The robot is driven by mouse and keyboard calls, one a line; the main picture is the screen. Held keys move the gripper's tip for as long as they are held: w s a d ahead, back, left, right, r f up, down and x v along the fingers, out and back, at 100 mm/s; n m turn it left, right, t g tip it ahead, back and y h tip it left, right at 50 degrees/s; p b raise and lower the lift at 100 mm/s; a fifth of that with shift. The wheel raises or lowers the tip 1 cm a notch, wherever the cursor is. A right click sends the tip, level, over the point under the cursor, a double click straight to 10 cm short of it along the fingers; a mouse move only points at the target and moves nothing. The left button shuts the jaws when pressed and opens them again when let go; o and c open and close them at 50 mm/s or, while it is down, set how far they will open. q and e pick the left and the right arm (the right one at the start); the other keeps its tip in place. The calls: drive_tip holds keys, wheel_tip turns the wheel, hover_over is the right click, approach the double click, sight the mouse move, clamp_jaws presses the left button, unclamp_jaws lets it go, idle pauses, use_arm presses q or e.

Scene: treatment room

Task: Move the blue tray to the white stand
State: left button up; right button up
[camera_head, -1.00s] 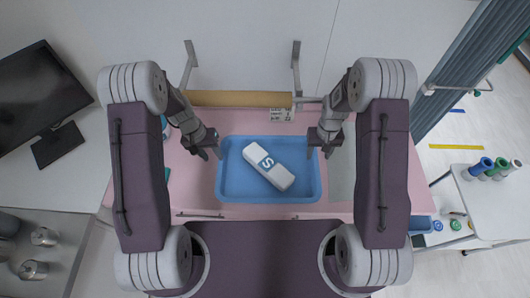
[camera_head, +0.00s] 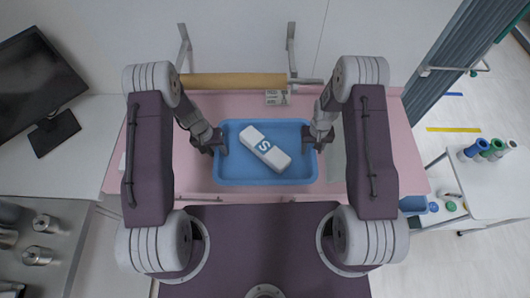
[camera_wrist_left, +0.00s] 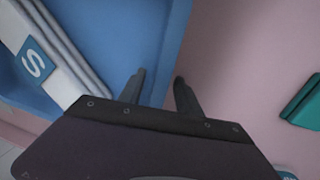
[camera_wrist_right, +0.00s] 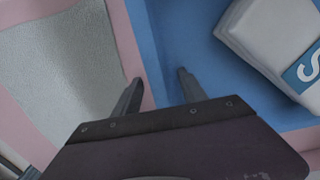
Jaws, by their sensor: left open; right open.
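The blue tray (camera_head: 232,174) lies on a pink table. A white package with a blue S label (camera_head: 265,149) lies diagonally in it. My left gripper (camera_head: 220,147) is open at the tray's left rim; in the left wrist view its fingers (camera_wrist_left: 160,92) are on either side of the tray wall (camera_wrist_left: 165,50). My right gripper (camera_head: 316,142) is open at the right rim; in the right wrist view its fingers (camera_wrist_right: 160,90) are likewise on either side of the wall (camera_wrist_right: 148,50). Contact with the rim cannot be told. A white stand-like table (camera_head: 492,185) is at the right.
Several coloured bottles (camera_head: 482,148) stand on the white table. A tan paper roll (camera_head: 235,81) on a rail is behind the tray. A grey pad (camera_wrist_right: 60,70) lies right of the tray. A monitor (camera_head: 35,80) and metal canisters (camera_head: 38,253) are at the left. Open floor lies at right.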

use_arm(q)
drive_tip(key=shift+f, duration=0.1)
use_arm(e)
drive_tip(key=shift+f, duration=0.15)
use_arm(q)
drive_tip(key=shift+s, duration=0.1)
drive_tip(key=shift+c, duration=1)
use_arm(e)
drive_tip(key=shift+s, duration=0.1)
drive_tip(key=shift+c, duration=1)
use_arm(q)
drive_tip(key=c, duration=0.5)
use_arm(e)
drive_tip(key=c, duration=0.5)
use_arm(q)
clamp_jaws()
use_arm(e)
clamp_jaws()
use_arm(q)
drive_tip(key=shift+d, duration=0.1)
drive_tip(key=shift+d, duration=0.1)
use_arm(e)
drive_tip(key=shift+a, duration=0.1)
